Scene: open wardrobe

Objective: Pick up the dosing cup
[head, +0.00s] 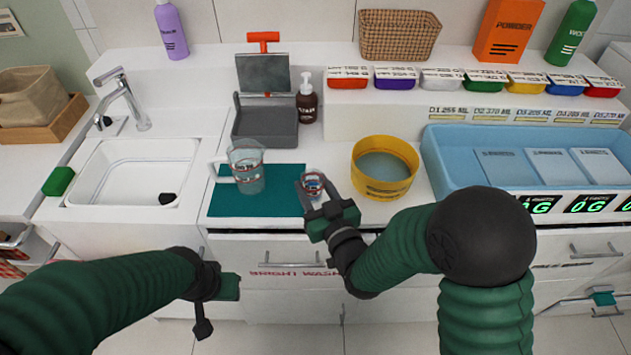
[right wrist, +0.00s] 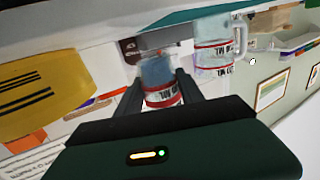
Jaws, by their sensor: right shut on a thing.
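The dosing cup (head: 313,184) is small and clear with a red and dark printed band. It is between the fingers of my right gripper (head: 314,188), which is shut on it, by the right edge of the teal mat (head: 285,205). The cup also shows between the dark fingers in the right wrist view (right wrist: 160,85), with a bluish part inside or behind it. I cannot tell whether its base touches the counter. My left gripper (head: 229,287) is low in front of the drawers, away from the cup; its fingers do not show clearly.
A clear measuring jug (head: 248,172) stands on the mat, left of the cup. A yellow round sieve (head: 385,168) is close on the right. Behind are a grey scoop bin (head: 262,125) and a brown pump bottle (head: 307,103). A blue tray (head: 440,165) lies farther right.

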